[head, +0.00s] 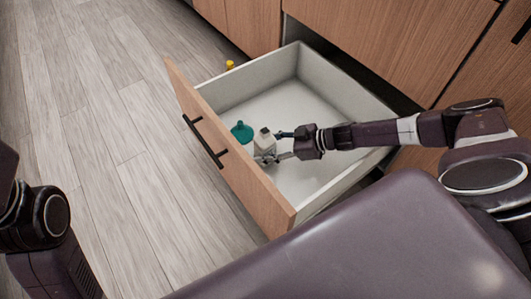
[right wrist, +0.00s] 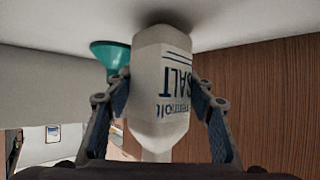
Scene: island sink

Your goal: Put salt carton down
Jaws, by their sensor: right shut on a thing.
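The salt carton (head: 265,143), white with blue lettering, is upright inside the open drawer, near the drawer front. My right gripper (head: 273,157) reaches in from the right and is shut on it. In the right wrist view the salt carton (right wrist: 162,85) sits between the two fingers, its "SALT" print upside down in that picture. Its base is at or very near the drawer floor; I cannot tell if it touches. My left gripper is not in view; only part of my left arm shows at the lower left.
The open drawer (head: 330,103) has a wooden front with a black handle (head: 205,141). A teal funnel-like object (head: 242,131) stands beside the carton, on its left. The back of the drawer is clear. A small yellow object (head: 230,65) shows beyond the drawer's far side.

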